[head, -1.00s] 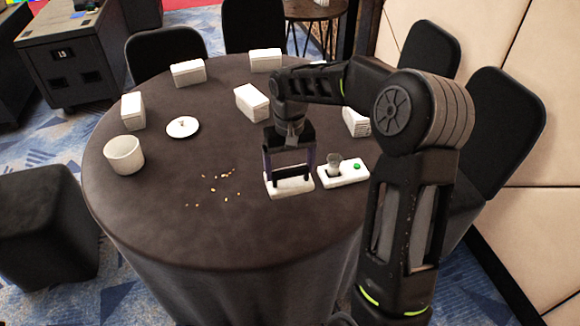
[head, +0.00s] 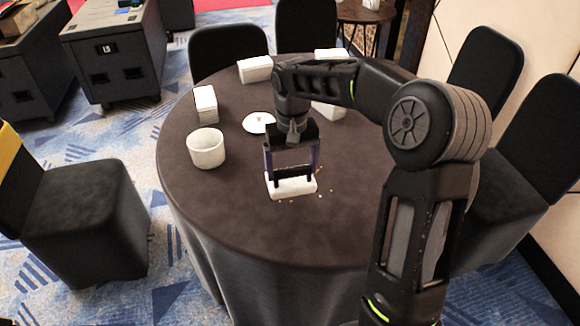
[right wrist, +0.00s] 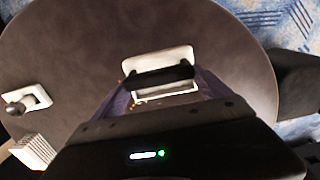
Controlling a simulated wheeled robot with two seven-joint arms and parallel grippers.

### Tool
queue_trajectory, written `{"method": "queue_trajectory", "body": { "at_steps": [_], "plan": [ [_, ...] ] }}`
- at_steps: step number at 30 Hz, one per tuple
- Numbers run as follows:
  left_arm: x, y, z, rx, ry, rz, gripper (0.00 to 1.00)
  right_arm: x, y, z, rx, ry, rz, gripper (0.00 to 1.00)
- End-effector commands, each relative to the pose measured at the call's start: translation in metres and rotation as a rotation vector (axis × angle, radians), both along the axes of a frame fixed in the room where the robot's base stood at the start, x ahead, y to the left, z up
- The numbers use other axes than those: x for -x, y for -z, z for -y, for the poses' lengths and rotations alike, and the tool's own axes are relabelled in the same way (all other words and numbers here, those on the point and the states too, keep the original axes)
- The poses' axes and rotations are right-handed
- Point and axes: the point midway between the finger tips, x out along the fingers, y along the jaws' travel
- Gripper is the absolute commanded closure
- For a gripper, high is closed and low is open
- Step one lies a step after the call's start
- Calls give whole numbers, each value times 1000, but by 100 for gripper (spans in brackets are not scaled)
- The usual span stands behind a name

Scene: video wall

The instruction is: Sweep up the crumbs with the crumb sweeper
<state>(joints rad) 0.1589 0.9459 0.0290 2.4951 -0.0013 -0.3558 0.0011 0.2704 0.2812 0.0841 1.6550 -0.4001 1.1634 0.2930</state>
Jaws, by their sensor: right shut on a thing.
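The crumb sweeper (head: 291,188) is a small white block with a dark handle. My right gripper (head: 292,176) is shut on its handle from above and holds it low at the tabletop. The sweeper also shows in the right wrist view (right wrist: 158,60). I cannot tell whether it touches the cloth. Small tan crumbs (head: 320,196) lie around it on the round dark table (head: 230,215), some at its front edge and right side. Others may be hidden under or behind it. My left gripper is not in view.
White boxes (head: 205,103) stand farther back. A white holder (right wrist: 28,99) with a grey knob is at the wrist view's left. The front tabletop is clear.

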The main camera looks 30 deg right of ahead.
Motion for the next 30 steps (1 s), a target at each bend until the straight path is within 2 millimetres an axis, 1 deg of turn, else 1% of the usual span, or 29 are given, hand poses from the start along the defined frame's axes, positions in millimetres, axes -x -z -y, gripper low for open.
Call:
{"method": "queue_trajectory", "body": {
  "at_steps": [10,21,30],
  "plan": [
    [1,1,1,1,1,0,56,1,1,0,0,4,-4,62],
    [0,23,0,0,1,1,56,1,28,1,0,4,-3,62],
    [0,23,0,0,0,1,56,1,30,0,0,4,-3,62]
  ]
}}
